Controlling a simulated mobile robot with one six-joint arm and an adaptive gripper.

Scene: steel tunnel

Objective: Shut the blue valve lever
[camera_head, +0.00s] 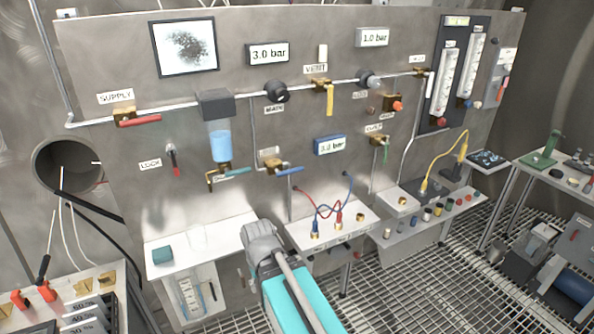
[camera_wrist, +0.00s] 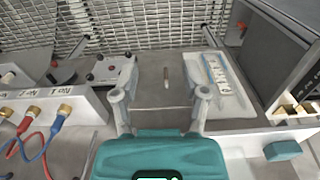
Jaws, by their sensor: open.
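The blue valve lever (camera_head: 290,170) sits on a brass valve (camera_head: 271,163) in the middle of the steel panel in the head view. It points right, roughly level, from the valve body. My gripper (camera_wrist: 162,98) shows in the wrist view with its two grey fingers spread apart and nothing between them. In the head view my grey wrist (camera_head: 262,243) is below and slightly left of the lever, apart from it, and the fingertips are hard to make out. The lever does not show in the wrist view.
A red lever (camera_head: 146,119), a yellow lever (camera_head: 330,98) and a green lever (camera_head: 386,150) are elsewhere. A teal block (camera_head: 162,254) lies on the left shelf.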

